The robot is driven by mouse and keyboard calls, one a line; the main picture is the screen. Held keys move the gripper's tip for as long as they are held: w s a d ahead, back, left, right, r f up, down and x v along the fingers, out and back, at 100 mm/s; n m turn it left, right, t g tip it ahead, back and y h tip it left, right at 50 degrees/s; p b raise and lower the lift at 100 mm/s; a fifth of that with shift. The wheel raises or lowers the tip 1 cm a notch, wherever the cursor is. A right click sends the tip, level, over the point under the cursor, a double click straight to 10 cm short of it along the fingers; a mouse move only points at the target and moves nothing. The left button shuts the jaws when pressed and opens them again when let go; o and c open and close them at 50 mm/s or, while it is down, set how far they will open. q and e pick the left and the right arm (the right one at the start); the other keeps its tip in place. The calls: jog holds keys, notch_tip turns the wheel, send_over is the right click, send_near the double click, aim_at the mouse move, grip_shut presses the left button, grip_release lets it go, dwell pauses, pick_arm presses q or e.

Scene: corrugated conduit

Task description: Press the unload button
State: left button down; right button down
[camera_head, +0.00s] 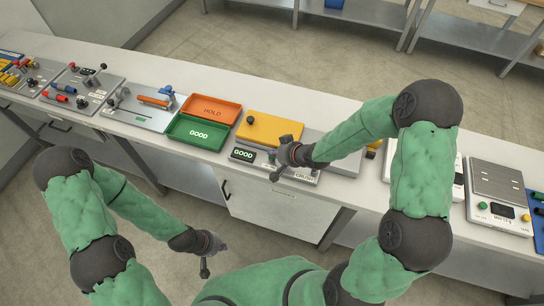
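A test machine with a yellow plate (270,127) stands on the bench. Its front panel has a lit GOOD display (243,154) and a label reading CRUSH (304,176). My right gripper (278,168) is over this front panel, between the display and the CRUSH label, and hides part of it. I cannot make out an unload button, nor whether the gripper touches the panel. Its fingers are too small to tell open from shut. My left gripper (205,268) hangs over the floor in front of the bench, away from the machine, with its fingers unclear.
An orange HOLD tray (212,110) and a green GOOD tray (200,133) lie left of the machine. Further left are a fixture with an orange handle (155,101) and lever panels (80,87). A scale (497,181) stands at the right. My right arm spans the bench.

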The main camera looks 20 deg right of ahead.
jog(key=shift+f+b, duration=0.3)
jog(key=shift+f, duration=0.2)
dwell(0.3)
jog(key=shift+r, duration=0.1)
jog(key=shift+r+p, duration=0.95)
jog(key=shift+p, duration=0.05)
jog(key=shift+r, duration=0.1)
notch_tip(320, 180, up, 5)
jog(key=p, duration=0.5)
dwell(0.8)
